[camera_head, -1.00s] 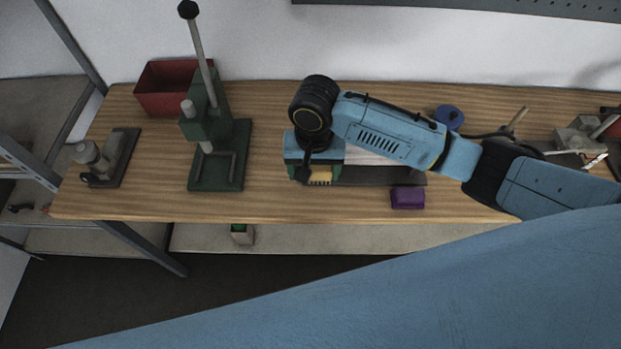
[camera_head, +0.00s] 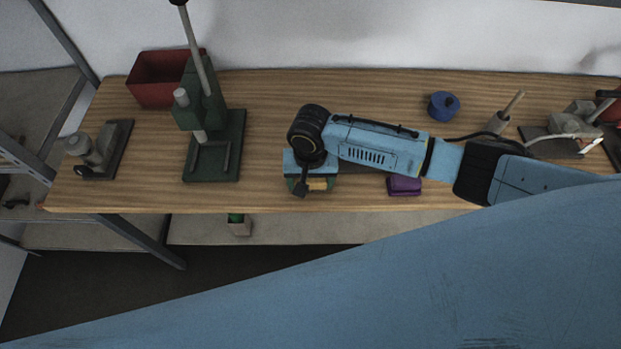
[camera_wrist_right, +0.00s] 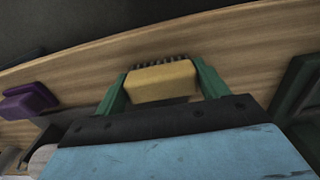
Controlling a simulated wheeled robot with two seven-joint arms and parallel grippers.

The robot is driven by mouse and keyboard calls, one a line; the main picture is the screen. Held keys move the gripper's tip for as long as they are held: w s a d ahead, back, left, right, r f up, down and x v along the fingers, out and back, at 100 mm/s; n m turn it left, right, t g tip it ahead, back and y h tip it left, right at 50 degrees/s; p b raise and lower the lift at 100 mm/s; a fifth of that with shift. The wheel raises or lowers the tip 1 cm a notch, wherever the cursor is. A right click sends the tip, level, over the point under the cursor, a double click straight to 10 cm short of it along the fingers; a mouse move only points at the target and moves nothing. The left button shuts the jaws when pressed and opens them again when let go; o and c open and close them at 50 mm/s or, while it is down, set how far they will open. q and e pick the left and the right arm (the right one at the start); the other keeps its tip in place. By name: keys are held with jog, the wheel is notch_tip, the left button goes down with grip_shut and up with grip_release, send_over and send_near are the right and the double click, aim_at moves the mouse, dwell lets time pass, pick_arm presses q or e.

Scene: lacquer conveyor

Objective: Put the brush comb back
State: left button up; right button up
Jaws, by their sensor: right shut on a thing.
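The brush comb is a yellow block with a row of dark teeth. It sits between the green fingers of my right gripper in the right wrist view (camera_wrist_right: 162,80), with its teeth facing the top of that picture. In the head view my right gripper (camera_head: 309,186) points down over the front part of the wooden bench, and a bit of the yellow comb (camera_head: 318,184) shows below it. The gripper is shut on the comb. I cannot tell whether the comb touches the bench. My left gripper is not in view.
A purple block (camera_head: 404,186) lies right of the gripper, partly behind my forearm. A green lever press (camera_head: 212,160), red bin (camera_head: 152,92) and small clamp device (camera_head: 92,152) stand left. A blue round object (camera_head: 443,106) stands behind. Bench (camera_head: 262,135) between press and gripper is clear.

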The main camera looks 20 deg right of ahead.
aim_at(310, 180)
jog(key=o, duration=0.9)
notch_tip(310, 180, up, 12)
jog(key=shift+r+p, duration=0.1)
jog(key=shift+p, duration=0.4)
